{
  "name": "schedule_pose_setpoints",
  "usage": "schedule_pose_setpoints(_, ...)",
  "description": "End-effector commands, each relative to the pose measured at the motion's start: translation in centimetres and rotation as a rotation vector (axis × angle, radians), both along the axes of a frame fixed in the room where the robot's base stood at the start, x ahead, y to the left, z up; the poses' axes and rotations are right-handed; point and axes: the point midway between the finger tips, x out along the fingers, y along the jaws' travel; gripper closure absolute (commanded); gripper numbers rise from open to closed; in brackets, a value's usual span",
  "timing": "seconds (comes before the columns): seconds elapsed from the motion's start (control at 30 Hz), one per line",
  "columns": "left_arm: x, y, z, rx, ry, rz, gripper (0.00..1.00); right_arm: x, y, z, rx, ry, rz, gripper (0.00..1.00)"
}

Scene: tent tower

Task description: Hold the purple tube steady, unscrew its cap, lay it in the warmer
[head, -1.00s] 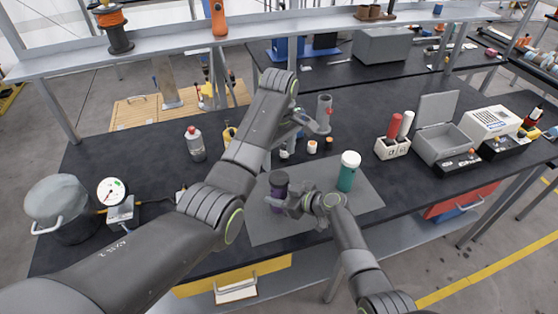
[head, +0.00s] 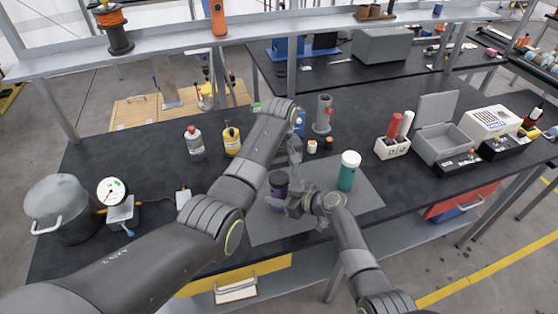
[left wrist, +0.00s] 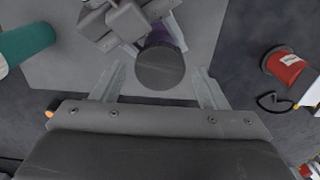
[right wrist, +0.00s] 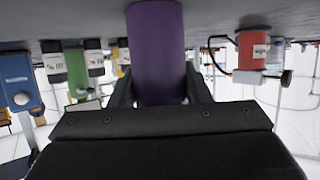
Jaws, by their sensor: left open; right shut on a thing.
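The purple tube (head: 278,191) stands upright on the grey mat (head: 262,226) with its dark cap (head: 278,177) on top. My right gripper (head: 290,202) is shut around the tube's body from the right; the purple body also fills the upper middle of the right wrist view (right wrist: 157,50). My left gripper (head: 294,158) is open above the tube. In the left wrist view, the round cap (left wrist: 160,68) lies between its spread fingers, with no clear contact. A grey box with its lid raised (head: 441,146), likely the warmer, stands at the right.
A teal bottle with a white lid (head: 347,172) stands right of my right gripper. A block with red and white tubes (head: 392,148) is near the box. A red cylinder (left wrist: 287,65) shows in the left wrist view. A grey pot (head: 60,207) and gauge (head: 113,192) stand left.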

Motion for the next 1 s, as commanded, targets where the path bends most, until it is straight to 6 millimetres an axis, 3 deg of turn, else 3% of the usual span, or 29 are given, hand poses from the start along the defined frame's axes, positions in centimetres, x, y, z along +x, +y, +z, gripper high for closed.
schedule_pose_setpoints(0.13, -0.03, -0.02, -1.0, 0.0, 0.0, 0.0, 0.33, 0.02, 0.01, 0.05, 0.001, -0.001, 0.0, 1.0)
schedule_pose_setpoints(0.43, 0.0, -0.03, -1.17, -0.001, -0.001, 0.0, 0.34, 0.02, 0.02, 0.04, 0.001, -0.001, 0.0, 1.0)
schedule_pose_setpoints(0.77, 0.0, -0.02, -1.16, -0.001, -0.001, 0.0, 0.77, 0.02, 0.02, 0.04, 0.001, -0.001, 0.0, 1.0)
schedule_pose_setpoints(1.0, -0.01, -0.03, -1.14, 0.0, -0.001, 0.126, 0.78, 0.02, 0.02, 0.04, 0.001, -0.001, 0.0, 1.0)
